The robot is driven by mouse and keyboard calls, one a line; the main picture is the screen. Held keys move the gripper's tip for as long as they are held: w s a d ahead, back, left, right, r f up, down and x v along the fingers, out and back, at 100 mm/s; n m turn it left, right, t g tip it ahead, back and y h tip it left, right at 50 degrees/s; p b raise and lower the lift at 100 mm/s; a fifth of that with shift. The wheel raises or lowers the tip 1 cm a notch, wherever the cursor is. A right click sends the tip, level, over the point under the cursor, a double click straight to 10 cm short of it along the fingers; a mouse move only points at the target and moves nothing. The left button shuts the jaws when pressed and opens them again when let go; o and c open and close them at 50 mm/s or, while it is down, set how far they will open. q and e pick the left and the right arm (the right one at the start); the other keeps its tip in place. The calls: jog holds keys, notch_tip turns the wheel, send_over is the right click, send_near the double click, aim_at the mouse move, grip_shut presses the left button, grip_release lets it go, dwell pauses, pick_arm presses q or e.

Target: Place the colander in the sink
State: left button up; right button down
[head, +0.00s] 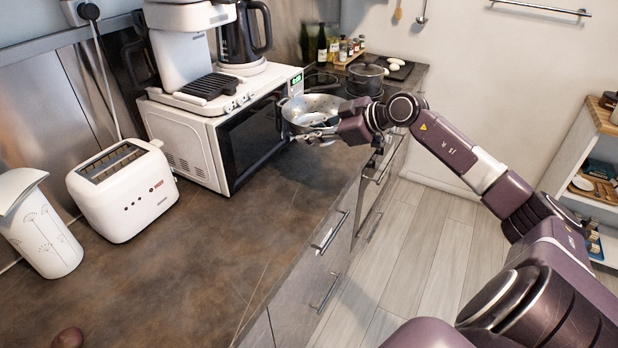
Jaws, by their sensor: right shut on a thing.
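The metal colander (296,122) is in front of the microwave's right end, at the counter's far part. My right gripper (322,134) reaches in from the right and is shut on the colander at its near right side. The fingertips are small and partly hidden against the metal. I cannot tell whether the colander touches the counter or is held just above it. No sink shows in this view. My left gripper is not in view.
A white microwave (196,148) carries a coffee machine (184,45) and a kettle (240,38). A toaster (124,192) and a white canister (40,230) stand at left. A dark pot (366,80) sits farther back. The counter's near middle (200,270) is clear.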

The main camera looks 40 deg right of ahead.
notch_tip(320, 180, down, 15)
jog(key=shift+r, duration=0.15)
dwell(0.4)
jog(key=c, duration=1.9)
grip_release()
